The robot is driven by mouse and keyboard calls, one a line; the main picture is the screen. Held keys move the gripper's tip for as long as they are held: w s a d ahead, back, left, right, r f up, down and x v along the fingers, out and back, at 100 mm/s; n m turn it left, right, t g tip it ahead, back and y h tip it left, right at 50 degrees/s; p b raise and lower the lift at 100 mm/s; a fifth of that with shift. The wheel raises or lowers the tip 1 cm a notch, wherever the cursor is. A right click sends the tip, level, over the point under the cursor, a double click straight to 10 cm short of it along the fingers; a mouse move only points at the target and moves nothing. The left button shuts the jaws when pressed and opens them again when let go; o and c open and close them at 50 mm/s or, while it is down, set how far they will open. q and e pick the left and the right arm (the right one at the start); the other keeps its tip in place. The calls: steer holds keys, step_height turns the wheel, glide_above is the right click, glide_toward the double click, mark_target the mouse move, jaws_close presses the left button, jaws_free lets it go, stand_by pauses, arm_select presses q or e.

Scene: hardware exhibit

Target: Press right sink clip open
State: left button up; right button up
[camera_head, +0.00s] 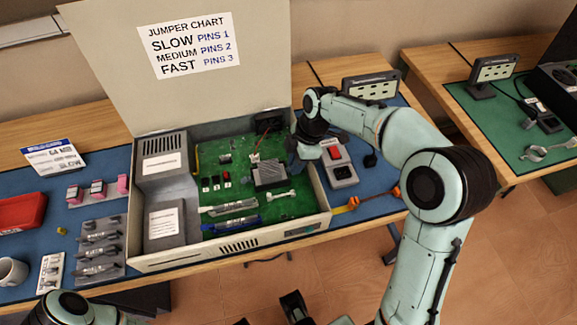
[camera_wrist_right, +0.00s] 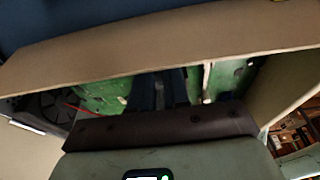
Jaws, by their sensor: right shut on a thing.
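The grey finned heat sink (camera_head: 270,176) sits on the green circuit board (camera_head: 222,190) inside the open computer case (camera_head: 323,203). My right gripper (camera_head: 293,166) reaches down over the case's right wall to the right side of the heat sink. In the right wrist view its dark fingers (camera_wrist_right: 160,90) are close together, pointing down past the wall edge to the board. What lies between the fingertips is hidden. I cannot make out the right sink clip; the gripper covers that side of the heat sink.
The raised lid (camera_head: 190,90) bears a jumper chart. The case's beige wall (camera_wrist_right: 160,52) runs close beside my right gripper. A grey box with a red switch (camera_head: 340,165) stands right of the case. Small parts trays (camera_head: 95,235) lie to the left.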

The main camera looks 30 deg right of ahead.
steer(key=shift+s+d+f, duration=0.15)
steer(key=shift+d+f, duration=0.25)
steer(key=shift+d, duration=0.1)
stand_by(0.7)
steer(key=o, duration=0.4)
steer(key=shift+a+r, duration=0.1)
steer(key=shift+r, duration=0.05)
stand_by(0.4)
step_height(320, 180, up, 7)
steer(key=p, duration=0.5)
stand_by(0.4)
stand_by(0.5)
